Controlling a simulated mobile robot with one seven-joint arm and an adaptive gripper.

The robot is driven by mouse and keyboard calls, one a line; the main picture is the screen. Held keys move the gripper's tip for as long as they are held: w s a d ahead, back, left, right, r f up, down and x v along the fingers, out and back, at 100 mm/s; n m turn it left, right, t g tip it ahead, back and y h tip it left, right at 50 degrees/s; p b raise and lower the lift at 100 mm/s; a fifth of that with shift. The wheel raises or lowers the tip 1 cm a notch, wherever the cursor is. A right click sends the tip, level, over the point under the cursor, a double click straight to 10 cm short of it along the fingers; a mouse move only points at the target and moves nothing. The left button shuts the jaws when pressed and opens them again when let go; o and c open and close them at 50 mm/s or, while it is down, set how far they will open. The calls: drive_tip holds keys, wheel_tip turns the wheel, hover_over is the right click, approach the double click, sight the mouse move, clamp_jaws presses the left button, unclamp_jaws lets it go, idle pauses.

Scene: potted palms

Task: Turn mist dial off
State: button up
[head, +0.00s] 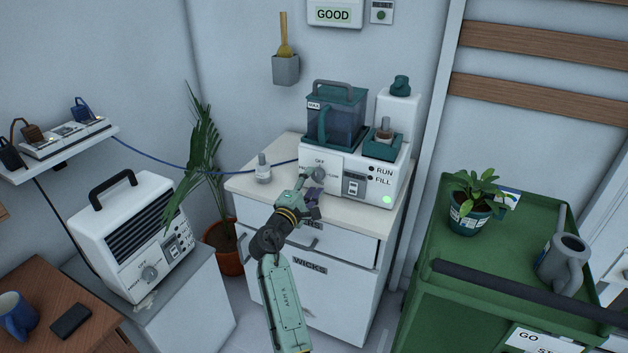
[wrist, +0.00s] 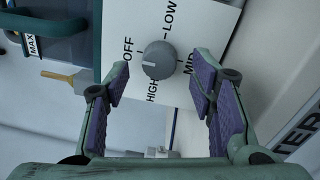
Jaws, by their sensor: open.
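The mist dial (head: 319,174) is a grey round knob on the front of a white mist machine (head: 340,192) with a dark tank. In the wrist view the dial (wrist: 158,60) has OFF, LOW, MID and HIGH around it. Its white mark appears to face between OFF and HIGH. My gripper (head: 312,188) is in front of the panel. In the wrist view its open purple-padded fingers (wrist: 161,74) flank the dial, with visible gaps on both sides. Contact with the dial does not show.
A green light (head: 387,199) glows on the machine. A white heater (head: 135,235) with its own dial stands left. A green cart (head: 440,270) stands right.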

drive_tip(key=v, duration=0.9)
drive_tip(key=shift+s, duration=0.35)
drive_tip(key=shift+a, duration=0.1)
